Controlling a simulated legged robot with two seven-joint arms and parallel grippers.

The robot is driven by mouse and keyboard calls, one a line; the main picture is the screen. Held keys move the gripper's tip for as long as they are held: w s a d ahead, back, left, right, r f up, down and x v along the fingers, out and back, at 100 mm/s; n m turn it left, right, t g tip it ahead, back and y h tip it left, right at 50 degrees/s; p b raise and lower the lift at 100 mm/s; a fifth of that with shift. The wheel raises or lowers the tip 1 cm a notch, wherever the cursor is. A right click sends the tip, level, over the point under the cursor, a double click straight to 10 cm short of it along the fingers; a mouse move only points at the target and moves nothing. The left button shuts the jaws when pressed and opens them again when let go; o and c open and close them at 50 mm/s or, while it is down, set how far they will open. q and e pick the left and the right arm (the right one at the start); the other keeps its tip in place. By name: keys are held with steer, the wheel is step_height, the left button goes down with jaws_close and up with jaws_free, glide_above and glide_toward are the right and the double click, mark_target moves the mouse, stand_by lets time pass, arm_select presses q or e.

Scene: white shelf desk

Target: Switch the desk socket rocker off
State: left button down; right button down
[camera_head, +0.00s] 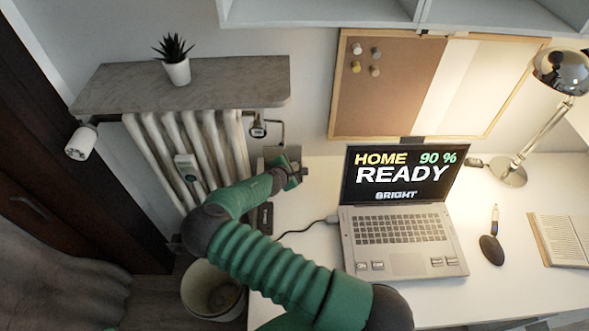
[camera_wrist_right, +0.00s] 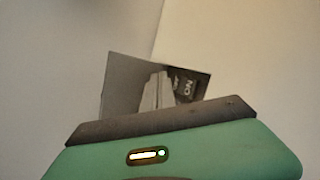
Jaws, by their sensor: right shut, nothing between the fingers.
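The desk socket shows in the right wrist view as a grey plate (camera_wrist_right: 124,80). Its dark rocker (camera_wrist_right: 188,87) carries the letters "ON"; the lower part is hidden behind my gripper. In the head view my right gripper (camera_head: 297,170) is at the back left corner of the desk, in front of a small grey box, and covers much of that spot. The gripper is shut with nothing in it. I cannot tell whether it touches the rocker. My left gripper is out of view.
The laptop (camera_head: 403,220) stands open right of my arm, with a cable running left from it. A dark strip (camera_head: 265,217) lies at the desk's left edge. The radiator (camera_head: 205,150) is left of the gripper. A bin (camera_head: 212,290) stands below. A lamp (camera_head: 512,171) is far right.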

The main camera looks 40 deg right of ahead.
steer(key=r+p, duration=0.4)
steer(key=r, duration=0.1)
steer(key=shift+s+a, duration=0.2)
stand_by(0.3)
steer(key=shift+f, duration=0.1)
